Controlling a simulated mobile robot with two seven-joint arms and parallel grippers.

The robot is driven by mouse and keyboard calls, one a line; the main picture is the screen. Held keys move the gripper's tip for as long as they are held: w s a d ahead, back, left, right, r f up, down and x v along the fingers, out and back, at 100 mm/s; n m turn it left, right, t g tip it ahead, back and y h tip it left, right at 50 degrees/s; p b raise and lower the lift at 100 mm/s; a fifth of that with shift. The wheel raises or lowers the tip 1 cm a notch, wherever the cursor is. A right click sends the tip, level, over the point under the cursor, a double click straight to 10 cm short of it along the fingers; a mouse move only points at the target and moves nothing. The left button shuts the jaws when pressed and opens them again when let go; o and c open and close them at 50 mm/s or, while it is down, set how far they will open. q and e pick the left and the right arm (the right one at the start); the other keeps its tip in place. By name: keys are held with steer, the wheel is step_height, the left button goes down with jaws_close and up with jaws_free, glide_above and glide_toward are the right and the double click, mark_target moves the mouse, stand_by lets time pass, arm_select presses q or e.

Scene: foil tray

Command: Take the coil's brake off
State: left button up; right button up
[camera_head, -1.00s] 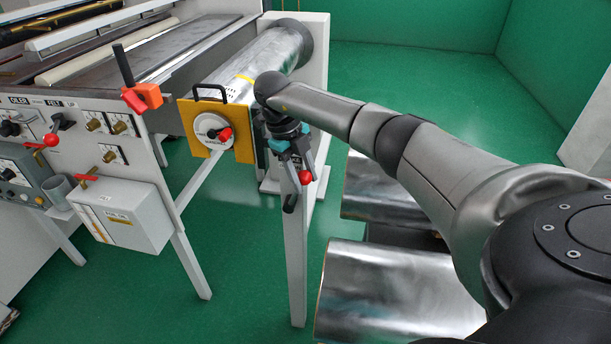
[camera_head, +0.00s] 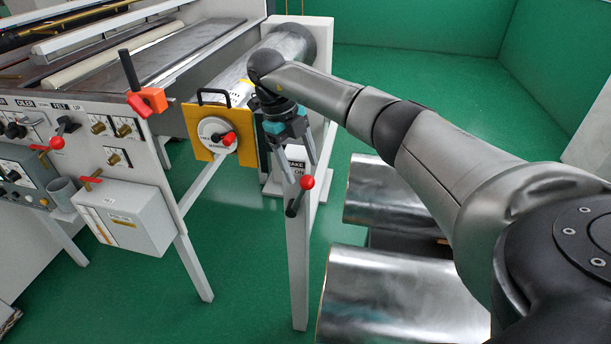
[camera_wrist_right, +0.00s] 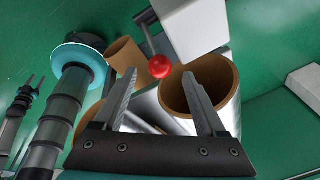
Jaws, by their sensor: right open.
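The brake lever has a red ball knob (camera_head: 307,182) and a dark arm slanting down-left to its pivot on the white post (camera_head: 298,250). A label (camera_head: 296,168), partly hidden by my fingers, reads "BRAKE ON" as far as I can tell. My right gripper (camera_head: 303,172) is open and empty, its fingertips just above the knob in the head view. In the right wrist view the red knob (camera_wrist_right: 160,67) shows between the two spread fingers (camera_wrist_right: 159,76), apparently not touching either. The coil (camera_head: 285,45) sits on its shaft behind my wrist. My left gripper is not in view.
A yellow plate (camera_head: 196,142) with a black handle and another red knob (camera_head: 229,139) stands left of my gripper. A red-orange clamp (camera_head: 150,99) is on the machine's corner. Metal coils (camera_head: 400,295) lie on the green floor to the right, below my arm.

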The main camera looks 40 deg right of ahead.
steer(key=p+v, duration=0.2)
steer(key=v, duration=0.8)
